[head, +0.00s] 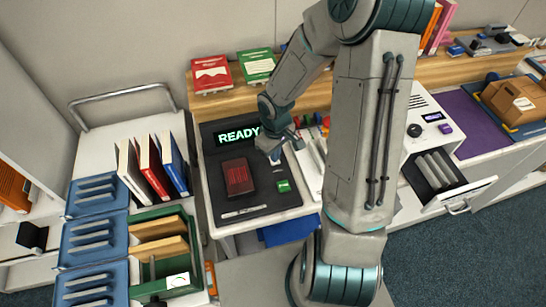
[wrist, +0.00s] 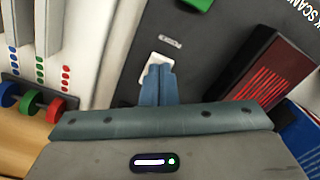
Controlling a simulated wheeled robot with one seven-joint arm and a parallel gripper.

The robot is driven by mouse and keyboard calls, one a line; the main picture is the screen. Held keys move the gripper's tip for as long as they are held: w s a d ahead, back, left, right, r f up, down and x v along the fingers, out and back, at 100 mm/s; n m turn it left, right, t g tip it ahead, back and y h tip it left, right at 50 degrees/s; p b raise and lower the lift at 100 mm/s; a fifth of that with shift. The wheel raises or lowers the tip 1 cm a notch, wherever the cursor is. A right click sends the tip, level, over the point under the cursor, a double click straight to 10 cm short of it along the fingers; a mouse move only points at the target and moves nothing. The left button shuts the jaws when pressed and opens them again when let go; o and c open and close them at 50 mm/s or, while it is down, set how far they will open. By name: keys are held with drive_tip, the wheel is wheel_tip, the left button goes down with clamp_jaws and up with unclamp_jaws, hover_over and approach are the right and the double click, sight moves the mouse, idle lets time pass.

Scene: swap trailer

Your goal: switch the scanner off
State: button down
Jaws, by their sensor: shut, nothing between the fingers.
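The scanner (head: 255,199) is a dark flat unit on the counter, and its lit display (head: 238,136) reads READY in green. A dark red slab with bright red lines (head: 237,177) lies on its left part and shows at the right of the wrist view (wrist: 268,68). A green button (head: 283,186) sits on its right side. My gripper (head: 273,153) is shut and empty over the scanner's upper right. In the wrist view the blue fingertips (wrist: 158,82) are together in front of a small white switch-like plate (wrist: 150,61), partly hiding it. Contact cannot be told.
A blue rack (head: 95,205) and green crate (head: 196,273) stand left of the scanner. Upright books (head: 153,166) are behind them. Red, green and blue rings (wrist: 48,106) are close by in the wrist view. An open drawer (head: 436,172) is to the right.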

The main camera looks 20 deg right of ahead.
drive_tip(key=shift+f+b, duration=0.4)
drive_tip(key=shift+f, duration=0.1)
wheel_tip(320, 180, up, 7)
drive_tip(key=p, duration=0.6)
drive_tip(key=shift+r, duration=0.1)
idle(0.3)
idle(0.4)
drive_tip(key=s+r+m+t+b, duration=0.1)
drive_tip(key=s+r+m+t, duration=0.1)
drive_tip(key=s+r, duration=0.5)
drive_tip(key=s+r+m+t+b, duration=0.1)
drive_tip(key=s+r+m, duration=0.3)
drive_tip(key=r, duration=1)
drive_tip(key=s, duration=0.3)
drive_tip(key=shift+s+t, duration=0.2)
drive_tip(key=shift+t, duration=0.2)
